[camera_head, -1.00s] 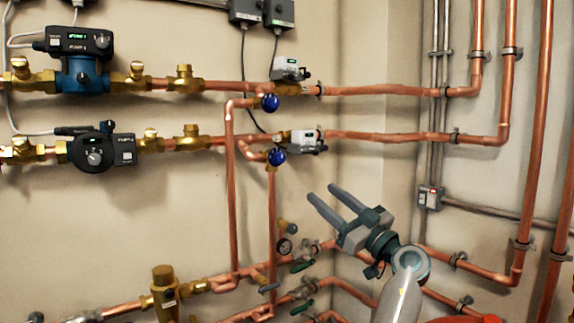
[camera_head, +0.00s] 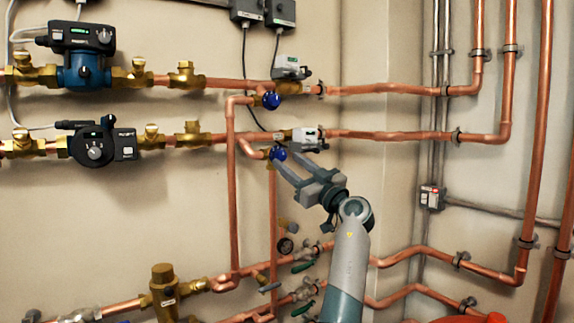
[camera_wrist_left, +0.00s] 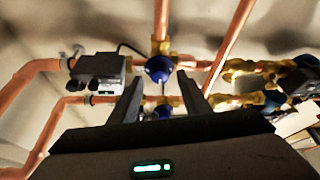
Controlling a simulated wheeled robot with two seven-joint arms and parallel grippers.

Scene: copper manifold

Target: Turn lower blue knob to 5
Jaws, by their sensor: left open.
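The lower blue knob (camera_head: 278,153) sits on a brass valve of the lower copper pipe in the head view. It also shows in the left wrist view (camera_wrist_left: 159,68), which is upside down. My left gripper (camera_head: 277,160) reaches up to it from the lower right. Its fingers are open and empty, and in the wrist view the knob appears between the two fingertips (camera_wrist_left: 159,77). I cannot tell whether they touch it. No scale marks on the knob are readable. The upper blue knob (camera_head: 271,100) is above it. My right gripper is not in view.
A grey-white actuator (camera_head: 306,138) sits just right of the lower knob. Copper pipes run along the wall, with a blue pump (camera_head: 83,72) and a black pump (camera_head: 93,150) at left.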

